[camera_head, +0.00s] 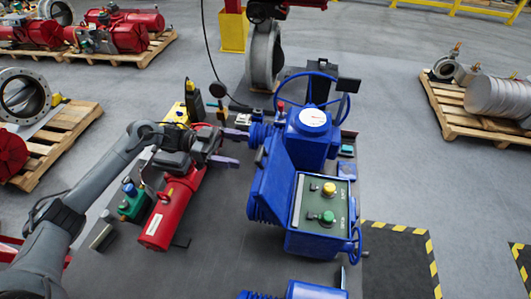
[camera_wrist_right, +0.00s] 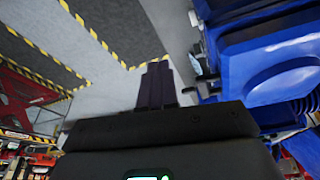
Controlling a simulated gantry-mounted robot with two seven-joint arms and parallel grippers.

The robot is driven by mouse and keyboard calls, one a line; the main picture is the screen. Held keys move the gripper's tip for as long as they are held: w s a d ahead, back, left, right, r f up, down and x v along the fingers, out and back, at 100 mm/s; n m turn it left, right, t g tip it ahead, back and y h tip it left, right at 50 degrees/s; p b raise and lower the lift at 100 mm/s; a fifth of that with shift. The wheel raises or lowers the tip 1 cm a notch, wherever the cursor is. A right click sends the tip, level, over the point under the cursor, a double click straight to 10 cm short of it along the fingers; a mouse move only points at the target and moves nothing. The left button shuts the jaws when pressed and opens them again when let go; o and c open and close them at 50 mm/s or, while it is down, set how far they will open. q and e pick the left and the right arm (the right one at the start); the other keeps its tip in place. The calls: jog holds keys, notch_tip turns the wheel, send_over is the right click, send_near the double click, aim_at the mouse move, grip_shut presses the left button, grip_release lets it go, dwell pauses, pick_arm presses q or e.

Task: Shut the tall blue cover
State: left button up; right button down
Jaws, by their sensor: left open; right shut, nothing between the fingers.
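A blue valve actuator (camera_head: 312,142) stands on the dark table, with a handwheel and a white dial on top. Its front has a grey-green panel (camera_head: 338,205) with a yellow and a green knob, uncovered. A tall blue plate (camera_head: 268,195) stands along the panel's left side; it may be the cover, but I cannot tell how it is hinged. My left gripper (camera_head: 229,147) is open and empty, left of the actuator and apart from the plate. My right gripper (camera_wrist_right: 158,66) is shut and empty in the right wrist view, left of a blue housing (camera_wrist_right: 265,60).
A red cylinder (camera_head: 168,212) lies on the table below my left gripper, beside small green parts (camera_head: 132,200). More blue equipment (camera_head: 315,290) shows at the bottom edge. Striped floor marking (camera_head: 400,228) lies right of the actuator, where the floor is clear.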

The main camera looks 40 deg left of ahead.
aim_at(258, 152)
pick_arm(q)
jog(key=x, duration=0.8)
jog(key=shift+w+d, duration=0.1)
jog(key=shift+d, duration=0.25)
jog(key=shift+c, duration=0.2)
